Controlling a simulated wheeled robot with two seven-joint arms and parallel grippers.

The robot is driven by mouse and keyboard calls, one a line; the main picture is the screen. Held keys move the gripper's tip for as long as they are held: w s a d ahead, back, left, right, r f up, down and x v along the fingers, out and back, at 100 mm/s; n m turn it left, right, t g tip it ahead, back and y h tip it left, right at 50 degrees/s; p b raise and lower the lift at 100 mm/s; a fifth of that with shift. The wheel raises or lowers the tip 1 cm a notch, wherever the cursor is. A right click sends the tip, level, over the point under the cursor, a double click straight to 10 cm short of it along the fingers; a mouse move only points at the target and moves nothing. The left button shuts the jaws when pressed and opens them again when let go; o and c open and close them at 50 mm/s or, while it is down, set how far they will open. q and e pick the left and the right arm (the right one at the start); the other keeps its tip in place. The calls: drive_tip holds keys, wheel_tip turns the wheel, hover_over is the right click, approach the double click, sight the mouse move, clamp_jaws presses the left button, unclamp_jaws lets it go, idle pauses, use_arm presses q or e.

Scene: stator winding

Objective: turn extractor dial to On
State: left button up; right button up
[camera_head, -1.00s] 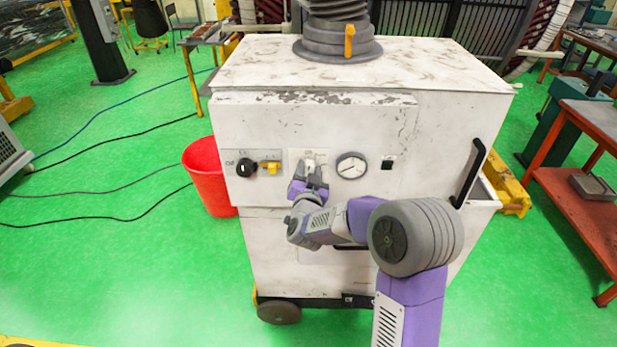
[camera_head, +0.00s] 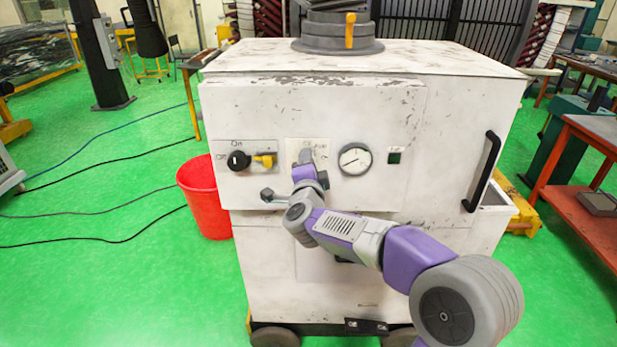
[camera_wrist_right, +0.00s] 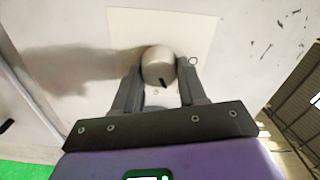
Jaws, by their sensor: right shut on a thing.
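The extractor is a worn white cabinet (camera_head: 330,110). A pale round dial (camera_wrist_right: 158,66) with a dark pointer mark sits on a cream plate (camera_wrist_right: 186,28) on its front. My right gripper (camera_wrist_right: 160,82) is shut on this dial, one finger at each side, in the right wrist view. In the head view the right gripper (camera_head: 304,160) covers most of the dial, and the plate's lettering is too small to read. My left gripper is not in view.
Left of the plate are a black knob (camera_head: 238,160) with "On" above it and a yellow switch (camera_head: 264,161). A round gauge (camera_head: 355,159) is to the right. A black handle (camera_head: 482,171) sticks out at the cabinet's right. A red bucket (camera_head: 206,200) stands at left.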

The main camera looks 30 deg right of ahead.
drive_tip(key=shift+f+m+b, duration=0.15)
drive_tip(key=shift+m+b, duration=2.2)
drive_tip(key=shift+m, duration=0.45)
drive_tip(key=o, duration=1.1)
drive_tip(key=shift+c, duration=0.2)
drive_tip(key=v, duration=0.7)
drive_tip(key=shift+s, duration=0.25)
drive_tip(key=shift+a, duration=0.15)
